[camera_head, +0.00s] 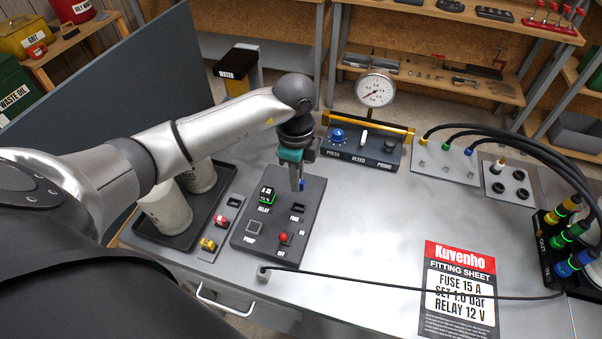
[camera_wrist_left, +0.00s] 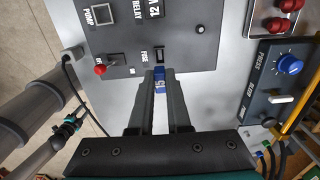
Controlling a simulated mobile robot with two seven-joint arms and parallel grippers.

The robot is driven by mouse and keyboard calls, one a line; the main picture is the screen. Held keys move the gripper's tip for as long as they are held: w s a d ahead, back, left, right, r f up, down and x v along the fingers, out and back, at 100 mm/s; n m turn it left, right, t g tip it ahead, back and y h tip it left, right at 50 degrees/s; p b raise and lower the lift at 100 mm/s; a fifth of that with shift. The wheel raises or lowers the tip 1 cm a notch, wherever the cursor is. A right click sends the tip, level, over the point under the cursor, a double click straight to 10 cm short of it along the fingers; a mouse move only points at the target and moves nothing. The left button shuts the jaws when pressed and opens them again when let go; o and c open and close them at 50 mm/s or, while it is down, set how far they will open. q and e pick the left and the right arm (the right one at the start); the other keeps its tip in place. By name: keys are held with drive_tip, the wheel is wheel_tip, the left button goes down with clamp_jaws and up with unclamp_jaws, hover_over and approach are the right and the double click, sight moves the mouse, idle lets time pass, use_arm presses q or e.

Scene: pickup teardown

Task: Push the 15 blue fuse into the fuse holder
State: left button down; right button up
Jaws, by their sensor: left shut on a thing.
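My left gripper (camera_head: 297,186) is over the dark panel (camera_head: 262,243), pointing down. It is shut on the blue 15 fuse (camera_wrist_left: 160,83), which shows between the fingertips in the left wrist view. A small blue edge of the fuse (camera_head: 302,184) also shows in the head view. The fuse holder is the slot marked FUSE (camera_head: 298,207). In the left wrist view the slot (camera_wrist_left: 159,55) looks empty and lies just beyond the fingertips, apart from the fuse. The height of the fuse above the panel is hard to tell. My right gripper is not in view.
A relay (camera_head: 267,195) and a red-topped switch (camera_head: 283,237) are on the panel. The pressure box (camera_head: 365,151) is behind. A black cable (camera_head: 390,285) crosses the table in front.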

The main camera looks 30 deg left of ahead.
use_arm(q)
drive_tip(key=shift+f+b, duration=2.35)
drive_tip(key=shift+f, duration=0.2)
drive_tip(key=shift+f, duration=0.2)
drive_tip(key=shift+f+b, duration=0.5)
drive_tip(key=shift+f, duration=0.2)
drive_tip(key=shift+f, duration=0.5)
drive_tip(key=c, duration=0.8)
unclamp_jaws()
